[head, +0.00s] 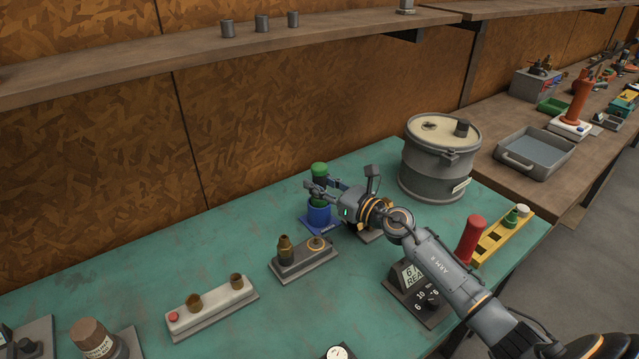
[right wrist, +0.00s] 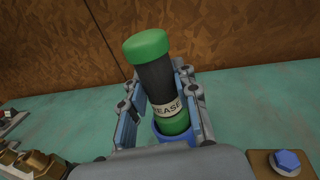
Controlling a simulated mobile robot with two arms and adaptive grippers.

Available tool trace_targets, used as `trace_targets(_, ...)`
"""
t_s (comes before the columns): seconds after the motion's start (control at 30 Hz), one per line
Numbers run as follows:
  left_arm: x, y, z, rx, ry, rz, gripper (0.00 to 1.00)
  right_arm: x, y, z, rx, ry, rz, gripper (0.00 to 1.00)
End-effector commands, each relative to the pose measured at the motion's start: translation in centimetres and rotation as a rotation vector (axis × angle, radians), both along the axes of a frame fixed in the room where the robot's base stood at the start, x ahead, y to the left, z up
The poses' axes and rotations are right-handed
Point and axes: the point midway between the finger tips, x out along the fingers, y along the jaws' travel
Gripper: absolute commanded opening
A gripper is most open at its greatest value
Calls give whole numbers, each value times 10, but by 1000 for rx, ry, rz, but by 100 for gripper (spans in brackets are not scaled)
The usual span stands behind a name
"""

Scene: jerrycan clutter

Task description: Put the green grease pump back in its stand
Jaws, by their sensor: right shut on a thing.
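The green grease pump (head: 319,170) has green ends and a dark body with a white "GREASE" label; it also shows in the right wrist view (right wrist: 153,75). My right gripper (head: 317,187) is shut on the pump's body, one finger on each side. The pump's lower green end is at the mouth of its blue stand (head: 319,215), and the stand's rim shows around it in the right wrist view (right wrist: 160,133). How deep it sits is hidden. The pump looks close to upright in the head view. My left gripper is not in view.
A grey drum (head: 437,165) stands behind and right of my right gripper. A block with brass fittings (head: 304,262) is in front of the stand. A red cylinder (head: 470,240) and a yellow rack (head: 502,238) stand right. The bench (head: 190,245) is clear at the left back.

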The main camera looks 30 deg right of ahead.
Motion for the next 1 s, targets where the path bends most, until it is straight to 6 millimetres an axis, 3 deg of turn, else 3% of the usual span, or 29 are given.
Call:
trace_targets(0.3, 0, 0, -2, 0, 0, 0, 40, 0, 0, 1, 0, -4, -1, 0)
trace_targets(0.33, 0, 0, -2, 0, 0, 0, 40, 0, 0, 1, 0, -4, -1, 36)
trace_targets(0.43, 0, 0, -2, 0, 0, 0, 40, 0, 0, 0, 0, -4, -1, 56)
trace_targets(0.77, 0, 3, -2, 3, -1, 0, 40, -1, 0, -3, 0, 3, 0, 56)
trace_targets(1.0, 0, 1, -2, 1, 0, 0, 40, -26, -10, -4, -1, 4, 0, 56)
